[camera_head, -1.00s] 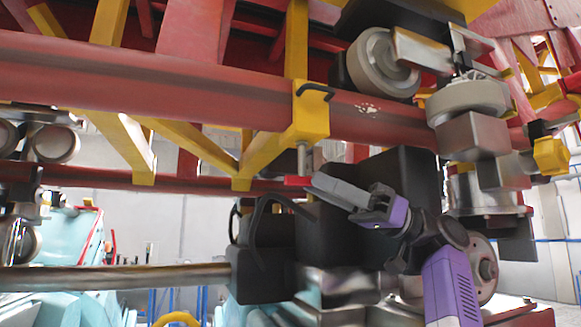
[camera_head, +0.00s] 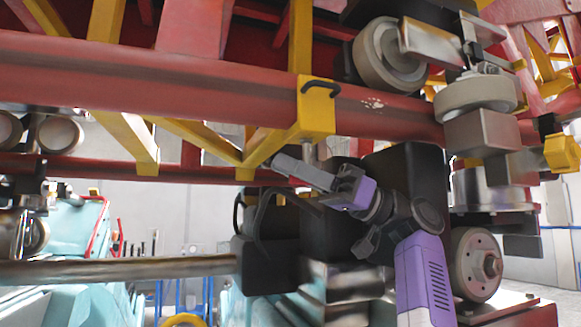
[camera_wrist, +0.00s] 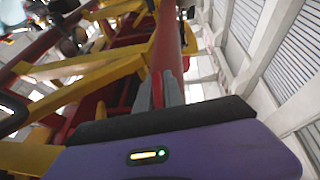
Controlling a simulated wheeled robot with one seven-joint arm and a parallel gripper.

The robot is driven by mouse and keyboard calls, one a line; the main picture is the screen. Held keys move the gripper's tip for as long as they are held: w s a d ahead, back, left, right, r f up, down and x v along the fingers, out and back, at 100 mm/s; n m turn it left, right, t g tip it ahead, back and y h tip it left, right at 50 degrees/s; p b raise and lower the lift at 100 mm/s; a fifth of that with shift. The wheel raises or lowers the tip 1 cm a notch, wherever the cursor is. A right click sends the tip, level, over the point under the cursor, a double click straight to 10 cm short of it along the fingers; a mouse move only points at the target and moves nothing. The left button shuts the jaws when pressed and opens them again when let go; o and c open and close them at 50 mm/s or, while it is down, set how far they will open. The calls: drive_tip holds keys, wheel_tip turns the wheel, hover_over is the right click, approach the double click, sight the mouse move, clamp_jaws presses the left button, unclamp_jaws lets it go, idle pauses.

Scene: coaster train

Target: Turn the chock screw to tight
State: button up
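A yellow block (camera_head: 317,106) with a black handle (camera_head: 321,87) sits on the red rail in the head view. A short metal screw shaft (camera_head: 308,151) hangs below it, partly hidden by my gripper. My gripper (camera_head: 279,163) reaches up from the lower right, with its grey fingers just below the block and beside the shaft. In the wrist view the grey fingers (camera_wrist: 150,94) point forward, with a red piece (camera_wrist: 173,87) right beside them. I cannot tell whether that is the screw's handle or whether the fingers hold it.
The red rail (camera_head: 200,85) and yellow braces (camera_head: 126,139) crowd the space above my gripper. A black housing (camera_head: 408,185) stands close behind my arm. Wheels (camera_head: 388,55) are at upper right. A metal bar (camera_head: 110,268) runs across the lower left.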

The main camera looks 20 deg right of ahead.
drive_tip(key=shift+r+g, duration=0.1)
drive_tip(key=shift+g, duration=0.3)
clamp_jaws()
drive_tip(key=shift+n+g, duration=0.4)
drive_tip(key=shift+s+n+g, duration=0.2)
drive_tip(key=shift+n+g, duration=0.3)
drive_tip(key=shift+g, duration=0.5)
drive_tip(key=o, duration=0.7)
unclamp_jaws()
drive_tip(key=shift+c, duration=0.2)
drive_tip(key=b+v, duration=0.2)
drive_tip(key=v, duration=0.6)
